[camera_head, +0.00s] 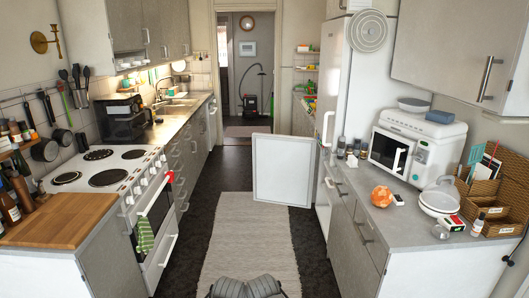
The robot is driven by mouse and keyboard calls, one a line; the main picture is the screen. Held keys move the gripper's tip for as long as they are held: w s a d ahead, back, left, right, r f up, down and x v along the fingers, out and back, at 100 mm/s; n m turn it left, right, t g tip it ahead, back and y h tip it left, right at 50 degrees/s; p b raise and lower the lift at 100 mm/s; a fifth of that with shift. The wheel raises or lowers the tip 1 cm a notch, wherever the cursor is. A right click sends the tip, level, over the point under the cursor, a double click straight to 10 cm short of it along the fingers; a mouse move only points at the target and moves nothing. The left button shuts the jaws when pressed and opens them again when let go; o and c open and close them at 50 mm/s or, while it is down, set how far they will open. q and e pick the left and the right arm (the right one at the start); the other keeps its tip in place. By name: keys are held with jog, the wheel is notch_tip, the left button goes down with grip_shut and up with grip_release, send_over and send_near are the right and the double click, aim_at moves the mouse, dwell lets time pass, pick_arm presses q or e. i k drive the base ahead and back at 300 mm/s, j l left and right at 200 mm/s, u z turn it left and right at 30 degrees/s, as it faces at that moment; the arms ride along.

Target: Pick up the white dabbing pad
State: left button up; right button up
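I cannot make out for sure which thing is the white dabbing pad. A small white item with a dark mark (398,200) lies on the right counter beside an orange patterned ball (381,196), but it is too small to identify. Neither of my grippers can be made out in this view.
The right counter (350,183) holds a white microwave (412,145), a white pan (440,200), and wicker baskets (497,199). The cooker (104,172) and a wooden board (60,222) are at left.

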aim_at(352, 161)
jog(key=i+z, duration=0.1)
jog(key=i, duration=0.4)
jog(key=i+j+z, duration=0.15)
jog(key=i, duration=0.4)
jog(key=i+j+z, duration=0.1)
jog(key=i, duration=0.4)
jog(key=i+j+z, duration=0.25)
jog(key=i+z, duration=0.15)
jog(key=i+j+z, duration=0.4)
jog(key=i, duration=0.15)
